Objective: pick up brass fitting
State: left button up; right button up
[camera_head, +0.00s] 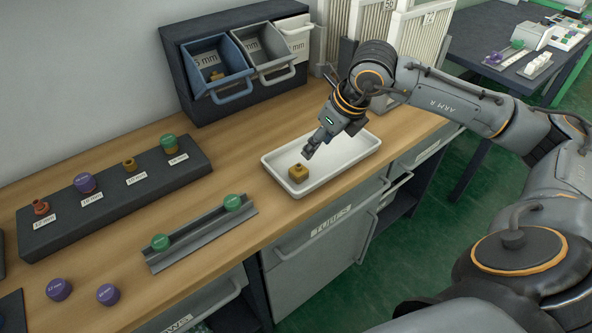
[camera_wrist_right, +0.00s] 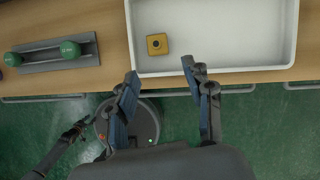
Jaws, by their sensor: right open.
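A brass fitting (camera_head: 298,173) lies in the left part of a white tray (camera_head: 336,177) on the wooden bench. In the right wrist view the fitting (camera_wrist_right: 157,44) is a small square block with a dark hole in its top, near the tray's left wall. My right gripper (camera_head: 310,151) is above the tray, close to the fitting in the head view. In the right wrist view its two blue-padded fingers (camera_wrist_right: 160,72) are spread apart, with nothing between them, and the fitting lies ahead of them.
A dark rack (camera_head: 120,195) holds several labelled fittings on the left. A grey rail (camera_head: 200,234) carries two green-capped pieces left of the tray. Tilted bins (camera_head: 222,75) stand behind the tray. Two purple pieces lie at the front left; bare bench surrounds the rail.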

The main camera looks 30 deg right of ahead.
aim_at(299, 165)
jog(key=x, duration=0.6)
jog(key=shift+w+a+f, duration=0.15)
jog(key=shift+w+f, duration=0.05)
jog(key=shift+f, duration=0.1)
jog(key=shift+p+x, duration=0.8)
jog(key=shift+x, duration=1.9)
jog(key=shift+w+a+r, duration=0.15)
jog(key=shift+w, duration=0.05)
grip_shut()
